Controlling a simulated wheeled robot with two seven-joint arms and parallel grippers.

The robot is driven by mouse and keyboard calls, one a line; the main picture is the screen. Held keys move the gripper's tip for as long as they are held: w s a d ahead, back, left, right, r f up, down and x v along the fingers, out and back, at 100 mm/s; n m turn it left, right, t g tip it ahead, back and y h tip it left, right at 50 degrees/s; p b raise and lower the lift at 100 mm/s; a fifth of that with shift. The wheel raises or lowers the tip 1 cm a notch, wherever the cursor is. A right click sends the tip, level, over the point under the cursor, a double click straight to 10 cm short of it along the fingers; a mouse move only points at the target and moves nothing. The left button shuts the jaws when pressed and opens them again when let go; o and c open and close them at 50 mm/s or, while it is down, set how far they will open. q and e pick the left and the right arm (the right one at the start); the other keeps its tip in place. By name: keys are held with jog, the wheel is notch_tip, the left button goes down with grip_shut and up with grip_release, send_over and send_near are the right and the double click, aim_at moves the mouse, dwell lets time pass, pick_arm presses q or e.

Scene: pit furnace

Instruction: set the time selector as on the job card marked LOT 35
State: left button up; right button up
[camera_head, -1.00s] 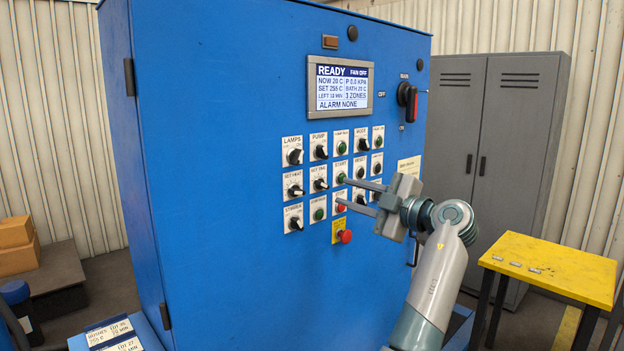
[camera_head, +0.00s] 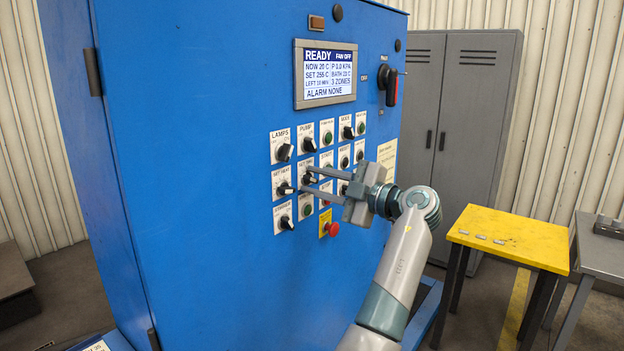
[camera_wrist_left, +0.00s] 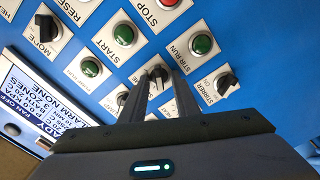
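The time selector (camera_head: 309,178) is a black knob on a white plate in the middle row of the blue panel, between the SET HEAT knob (camera_head: 285,189) and the START button. My left gripper (camera_head: 305,179) is open, with its two fingertips at this knob, one above and one below it. In the left wrist view the knob (camera_wrist_left: 157,73) shows between the fingertips (camera_wrist_left: 157,72); I cannot tell if they touch it. A job card (camera_head: 97,347) is cut off at the bottom left edge, so its marking is not clearly readable. My right gripper is out of view.
The display (camera_head: 326,73) reads READY, SET 255 C and about LEFT 10 MIN. Other knobs and buttons surround the selector closely; the red emergency button (camera_head: 332,229) is below. A yellow table (camera_head: 510,236) and grey locker (camera_head: 460,140) stand at the right.

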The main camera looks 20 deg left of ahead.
pick_arm(q)
jog(key=shift+d, duration=0.1)
grip_shut()
jog(key=shift+f+m+b, duration=0.15)
jog(key=shift+m+b, duration=0.55)
jog(key=shift+b, duration=0.55)
jog(key=shift+m+b, duration=1)
jog(key=shift+b, duration=0.1)
jog(key=shift+r+m+b, duration=0.2)
jog(key=shift+m+b, duration=0.55)
jog(key=shift+m, duration=0.55)
jog(key=shift+r, duration=0.1)
